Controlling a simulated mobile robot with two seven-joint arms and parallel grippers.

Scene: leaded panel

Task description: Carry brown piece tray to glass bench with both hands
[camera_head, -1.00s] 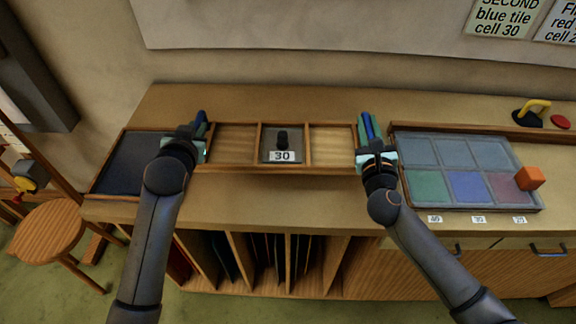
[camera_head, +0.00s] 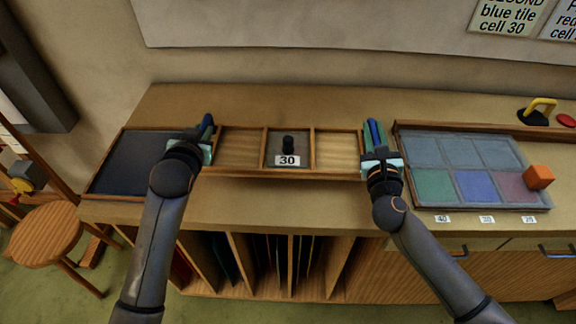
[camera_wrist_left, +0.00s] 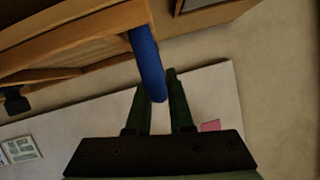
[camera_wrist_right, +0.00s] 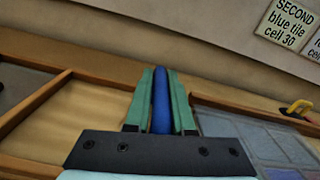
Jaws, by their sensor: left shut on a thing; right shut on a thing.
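The brown piece tray (camera_head: 240,174) is a long wooden tray with three compartments, in the middle of the head view over the wooden bench. A blue handle sticks up at each end. My left gripper (camera_head: 207,135) is shut on the left blue handle (camera_wrist_left: 147,62), and my right gripper (camera_head: 376,140) is shut on the right blue handle (camera_wrist_right: 160,100). A dark piece with a black knob and a "30" label (camera_head: 287,160) sits in the middle compartment. The outer compartments look empty. I cannot tell whether the tray touches the bench top.
A framed glass panel (camera_head: 470,152) lies just right of the tray, with an orange cube (camera_head: 539,177) at its right edge. A dark mat (camera_head: 133,160) lies left. A yellow-handled tool (camera_head: 538,108) stands at the back right. A round stool (camera_head: 50,232) stands at the left.

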